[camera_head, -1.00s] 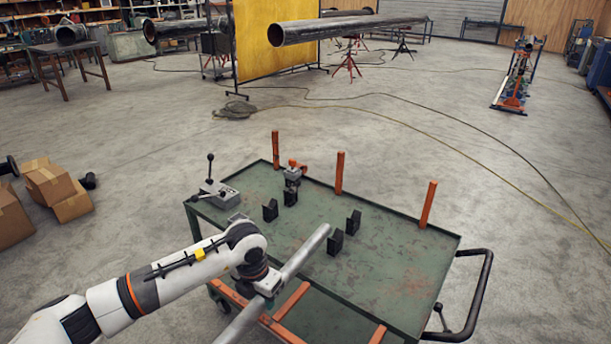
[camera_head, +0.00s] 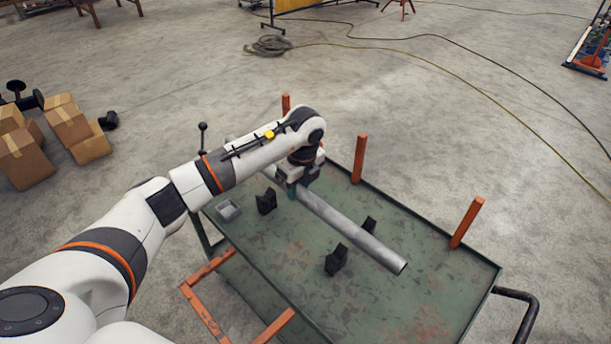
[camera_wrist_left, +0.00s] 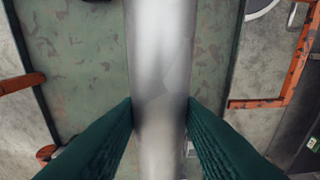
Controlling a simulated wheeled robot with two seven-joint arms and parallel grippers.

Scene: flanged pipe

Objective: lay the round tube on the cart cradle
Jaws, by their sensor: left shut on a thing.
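The round grey metal tube (camera_head: 345,225) is held by my left gripper (camera_head: 292,188) above the green cart (camera_head: 290,255). Its open end points to the lower right. In the left wrist view the tube (camera_wrist_left: 160,60) runs between two green fingers (camera_wrist_left: 160,105) that press on both sides. Black cradle blocks stand on the cart top: one near the gripper (camera_head: 266,200), and a pair at the right, the near one (camera_head: 336,260) and the far one (camera_head: 368,226). The tube passes over the gap of this pair; I cannot tell whether it touches. My right gripper is out of view.
Orange posts (camera_head: 360,157) (camera_head: 467,222) stand along the cart's far edge. A small grey tray (camera_head: 228,209) sits at its left corner, and a black handle (camera_head: 520,305) at its right. Cardboard boxes (camera_head: 68,125) stand on the floor at left.

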